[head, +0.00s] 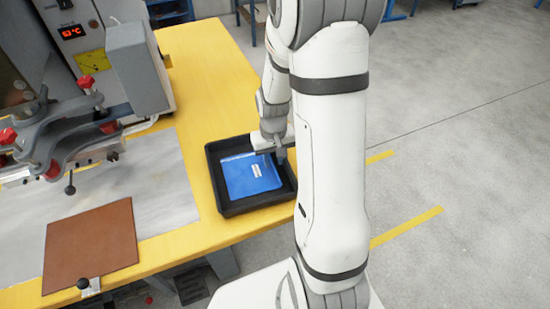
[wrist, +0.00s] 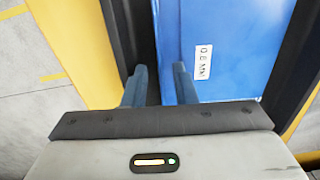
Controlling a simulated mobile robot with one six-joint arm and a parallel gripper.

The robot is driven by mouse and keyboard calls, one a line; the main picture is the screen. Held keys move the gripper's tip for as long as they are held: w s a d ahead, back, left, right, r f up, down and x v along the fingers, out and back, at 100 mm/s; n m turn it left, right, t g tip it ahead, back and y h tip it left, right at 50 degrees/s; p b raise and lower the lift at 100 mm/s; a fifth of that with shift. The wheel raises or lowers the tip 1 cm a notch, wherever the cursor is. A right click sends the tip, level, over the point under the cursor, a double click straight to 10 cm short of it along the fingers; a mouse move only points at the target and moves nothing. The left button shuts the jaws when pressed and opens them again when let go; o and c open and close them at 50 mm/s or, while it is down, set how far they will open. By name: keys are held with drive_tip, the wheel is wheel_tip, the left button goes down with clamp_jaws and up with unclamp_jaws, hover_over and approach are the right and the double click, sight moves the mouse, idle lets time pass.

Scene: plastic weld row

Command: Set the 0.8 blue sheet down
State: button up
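The blue sheet (head: 238,178) lies in a black tray (head: 250,206) on the yellow table. It looks flat, with a small white label on top. In the wrist view the sheet (wrist: 236,70) fills the right side, and its label reads 0.8 MM. My gripper (head: 281,157) is at the right side of the tray, low over the sheet's edge. In the wrist view its two fingers (wrist: 160,78) are apart, with a dark gap between them. One finger is over the sheet and the other is beside its edge. Whether the fingertips touch anything is hidden.
A brown sheet (head: 90,246) lies at the table's front left. A machine with red-knobbed clamps (head: 60,135) and a display stands at the left. Open grey floor lies to the right.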

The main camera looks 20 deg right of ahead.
wheel_tip(320, 180, up, 12)
drive_tip(key=f+p, duration=0.1)
drive_tip(key=s+a+r+t, duration=0.1)
drive_tip(key=s+a+r, duration=0.2)
drive_tip(key=s, duration=0.3)
drive_tip(key=s+a+r+n+t, duration=0.1)
drive_tip(key=s+a+r, duration=0.2)
drive_tip(key=s+r, duration=0.2)
drive_tip(key=shift+s+a+r, duration=0.3)
drive_tip(key=shift+s+r, duration=0.1)
drive_tip(key=shift+s, duration=0.65)
drive_tip(key=shift+t, duration=0.3)
drive_tip(key=p+v, duration=0.4)
drive_tip(key=shift+w+r, duration=0.2)
drive_tip(key=shift+w, duration=0.15)
